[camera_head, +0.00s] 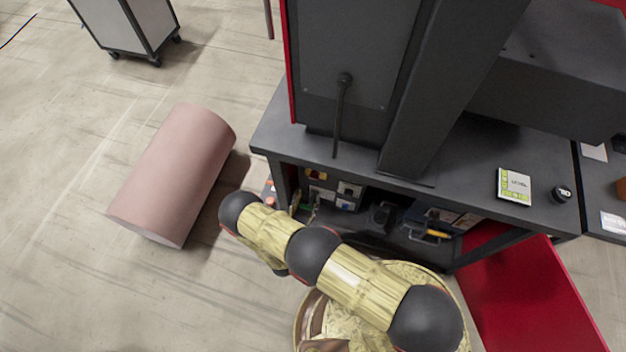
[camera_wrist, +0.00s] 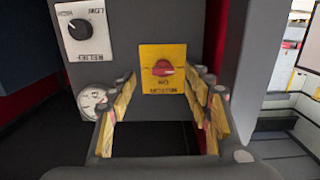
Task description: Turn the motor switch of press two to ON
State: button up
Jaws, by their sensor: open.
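A red rotary switch knob (camera_wrist: 163,69) sits on a yellow plate (camera_wrist: 151,84) on a dark grey panel, in the wrist view. The plate's lettering appears upside down and is too small to read surely, so I cannot tell whether this is press two's motor switch. My gripper (camera_wrist: 165,76) is open, with its yellow-lined fingers on either side of the plate. The knob lies between the fingertips in the picture; I see no contact with it. In the head view, small control plates show dimly under the bench, near the end of my arm.
A white plate with a black knob (camera_wrist: 80,29) and a round gauge (camera_wrist: 93,99) are left of the yellow plate. A grey bench (camera_head: 465,165) carries a dark press frame (camera_head: 355,55). A pink cylinder (camera_head: 175,170) lies on the floor at left, with free floor around it.

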aim_at(314, 176)
jog(key=r+b+x, duration=0.1)
jog(key=b+x, duration=0.1)
jog(key=x, duration=0.5)
jog(key=shift+w+r+t+b, duration=0.3)
jog(key=shift+w+r+t, duration=0.1)
jog(key=shift+w, duration=0.1)
jog(key=shift+a, duration=0.1)
jog(key=shift+c, duration=0.5)
jog(key=c, duration=1.1)
